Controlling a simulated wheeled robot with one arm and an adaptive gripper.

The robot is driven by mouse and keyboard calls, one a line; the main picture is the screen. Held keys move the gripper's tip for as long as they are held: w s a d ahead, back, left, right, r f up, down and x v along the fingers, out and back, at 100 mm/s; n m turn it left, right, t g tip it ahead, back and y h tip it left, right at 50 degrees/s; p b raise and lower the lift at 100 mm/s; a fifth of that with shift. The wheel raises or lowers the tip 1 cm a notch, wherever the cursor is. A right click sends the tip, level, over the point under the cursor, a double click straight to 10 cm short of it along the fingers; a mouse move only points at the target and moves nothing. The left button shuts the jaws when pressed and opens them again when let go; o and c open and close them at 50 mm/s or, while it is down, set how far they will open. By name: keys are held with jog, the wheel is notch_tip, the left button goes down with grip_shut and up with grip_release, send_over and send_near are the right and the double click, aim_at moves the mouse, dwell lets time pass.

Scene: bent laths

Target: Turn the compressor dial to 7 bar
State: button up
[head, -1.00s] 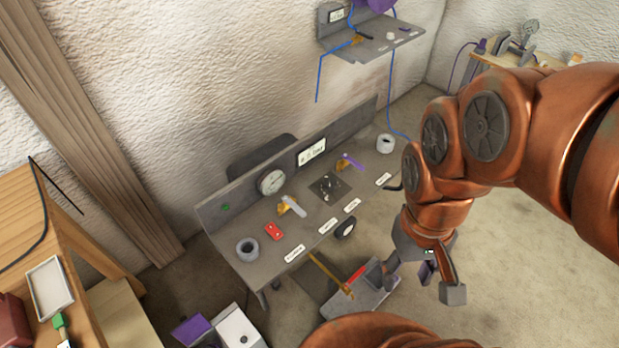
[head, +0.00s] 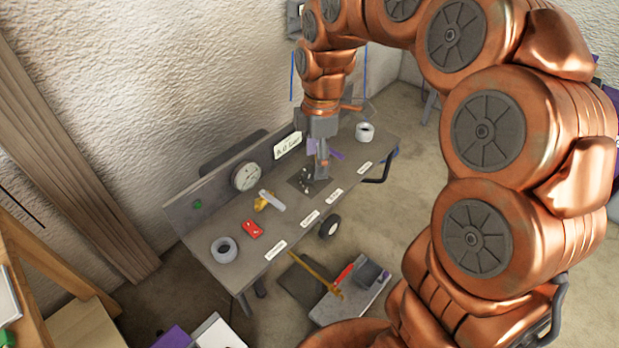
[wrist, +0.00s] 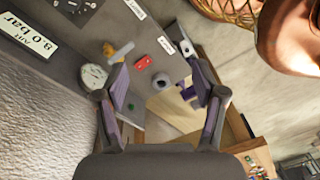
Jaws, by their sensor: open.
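The dark square dial plate (head: 307,183) lies on the grey bench top, with a round dial with light marks. My gripper (head: 322,172) hangs over the bench and overlaps part of the plate in the head view; I cannot tell whether it touches. The dial plate (wrist: 80,8) also shows at the top left edge of the wrist view, away from between the fingers. There my gripper (wrist: 158,68) is open and empty. A white sign (head: 288,146) on the back panel appears to read "AIR 8.0 bar" in the wrist view. The dial's setting is too small to read.
White labels line the front edge.

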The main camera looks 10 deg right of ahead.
jog(key=w+f+n+b, duration=0.3)
jog(key=w+f+n, duration=0.3)
jog(key=w+f, duration=0.3)
jog(key=n+b, duration=0.3)
jog(key=n, duration=0.2)
send_over(310, 174)
jog(key=shift+t+h, duration=0.3)
jog(key=shift+h, duration=0.1)
notch_tip(310, 174, down, 7)
jog(key=shift+s+a+f, duration=0.1)
jog(key=shift+f, duration=4.15)
jog(key=c, duration=1.1)
